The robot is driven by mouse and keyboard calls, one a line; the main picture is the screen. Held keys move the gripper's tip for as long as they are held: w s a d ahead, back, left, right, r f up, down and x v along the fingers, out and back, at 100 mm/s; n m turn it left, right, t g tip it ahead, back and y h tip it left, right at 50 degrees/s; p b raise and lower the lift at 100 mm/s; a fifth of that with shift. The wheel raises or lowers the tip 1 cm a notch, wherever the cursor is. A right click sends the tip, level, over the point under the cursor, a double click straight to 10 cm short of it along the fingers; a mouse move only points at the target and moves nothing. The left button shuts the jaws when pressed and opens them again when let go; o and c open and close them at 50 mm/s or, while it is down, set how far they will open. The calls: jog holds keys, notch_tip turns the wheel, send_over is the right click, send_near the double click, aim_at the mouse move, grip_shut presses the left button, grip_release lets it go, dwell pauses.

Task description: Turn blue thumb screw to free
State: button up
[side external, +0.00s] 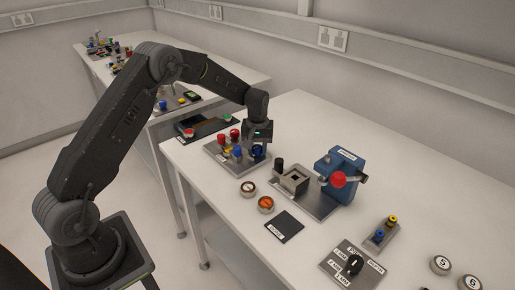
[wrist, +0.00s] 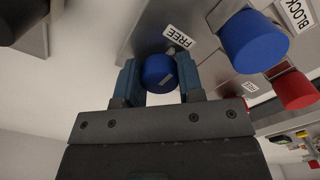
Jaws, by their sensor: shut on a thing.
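The blue thumb screw (wrist: 158,73) sits between the two fingers of my gripper (wrist: 160,80) in the wrist view, with a finger against each side. A white label reading FREE (wrist: 181,36) lies just beside it on the grey panel. In the side view my gripper (side external: 257,150) points down over the right end of the small grey panel (side external: 215,152), and the screw's blue shows between the fingers. A second, larger blue knob (wrist: 249,41) stands to the right in the wrist view, near a label reading BLOCK (wrist: 301,12). The screw's exact turn is unclear.
Red knobs (side external: 228,136) stand on the same panel, close to my gripper. A metal fixture (side external: 293,180) and a blue device with a red knob (side external: 340,178) stand to the right. Round parts (side external: 265,204) lie in front. Bare white table is free at the back right.

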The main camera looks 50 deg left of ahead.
aim_at(258, 146)
jog(key=shift+w+r, duration=0.1)
dwell(0.5)
jog(key=o, duration=0.9)
notch_tip(258, 146, up, 14)
jog(key=shift+f, duration=0.1)
